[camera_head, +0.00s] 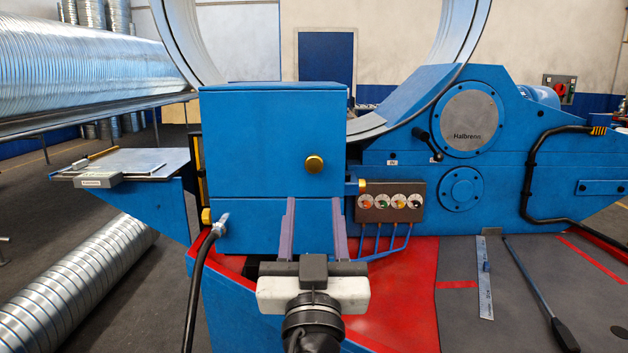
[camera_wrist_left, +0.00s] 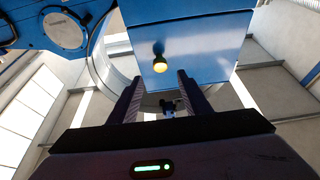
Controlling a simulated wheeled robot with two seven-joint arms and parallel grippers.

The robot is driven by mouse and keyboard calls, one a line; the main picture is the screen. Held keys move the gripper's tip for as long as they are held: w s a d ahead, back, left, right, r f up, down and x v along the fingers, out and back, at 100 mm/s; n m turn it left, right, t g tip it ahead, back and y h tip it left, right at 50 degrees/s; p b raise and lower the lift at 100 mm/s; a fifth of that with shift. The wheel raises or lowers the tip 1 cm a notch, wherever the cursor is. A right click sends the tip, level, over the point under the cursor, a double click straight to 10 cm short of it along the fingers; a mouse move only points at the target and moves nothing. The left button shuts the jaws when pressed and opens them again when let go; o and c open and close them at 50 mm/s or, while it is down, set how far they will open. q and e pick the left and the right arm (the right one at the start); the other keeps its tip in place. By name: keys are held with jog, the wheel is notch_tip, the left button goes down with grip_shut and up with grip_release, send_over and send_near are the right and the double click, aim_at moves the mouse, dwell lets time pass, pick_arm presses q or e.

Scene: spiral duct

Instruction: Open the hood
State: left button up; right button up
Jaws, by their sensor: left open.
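The hood (camera_head: 260,130) is a blue box-shaped cover on the machine, with a round brass knob (camera_head: 314,163) on its front face, toward the right. The hood looks closed, with a seam above the blue lower housing (camera_head: 255,225). My left gripper (camera_head: 314,205) is open, its two fingers pointing up in front of the lower housing, below the knob. In the left wrist view, the knob (camera_wrist_left: 160,66) shows beyond and between the two fingertips (camera_wrist_left: 160,78), with the hood (camera_wrist_left: 190,40) behind it. Nothing is between the fingers. My right gripper is not in view.
A control box with colored buttons (camera_head: 390,201) sits right of the hood. A black hose (camera_head: 197,280) rises at the left. A large metal ring (camera_head: 455,40) stands behind. A side shelf (camera_head: 130,163) holds tools. A ruler (camera_head: 485,280) and a black-handled rod (camera_head: 540,295) lie at right.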

aim_at(313, 166)
pick_arm(q)
jog(key=p+x, duration=0.1)
jog(key=x, duration=0.2)
jog(key=p+x, duration=0.1)
jog(key=x, duration=0.5)
jog(key=shift+r+p, duration=0.4)
jog(key=shift+w+r, duration=0.1)
jog(key=shift+w, duration=0.45)
grip_shut()
